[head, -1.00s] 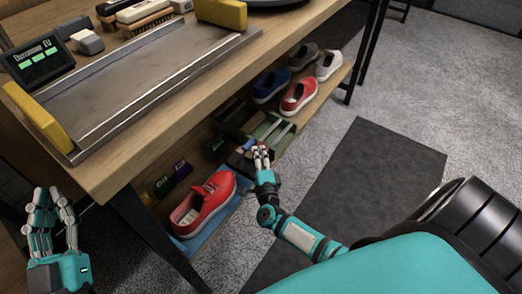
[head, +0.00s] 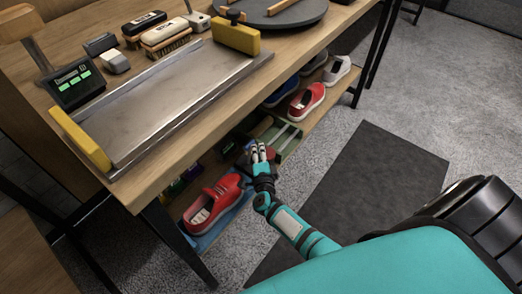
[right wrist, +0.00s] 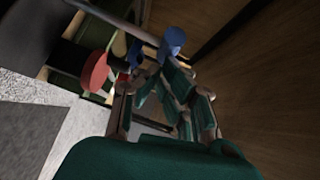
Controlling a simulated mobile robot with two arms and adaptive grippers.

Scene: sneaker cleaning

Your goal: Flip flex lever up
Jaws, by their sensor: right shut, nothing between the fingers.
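My right gripper (head: 259,151) is at the lower shelf under the table, between the red shoe and the green tray. It is shut and empty. In the right wrist view its fingers (right wrist: 178,82) are curled just below a blue knob (right wrist: 174,37). The knob is close to the fingertips; I cannot tell whether they touch. A grey rod runs up to the left near the knob. A red round part (right wrist: 96,71) on a black stem is left of the fingers. I cannot tell for sure which of these is the flex lever. My left gripper is out of view.
A red shoe (head: 212,203) sits on a blue mat on the lower shelf. A green tray (head: 291,147) and more shoes (head: 306,100) stand farther right. The tabletop edge overhangs the shelf. A metal plate with yellow ends (head: 165,100) lies on top.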

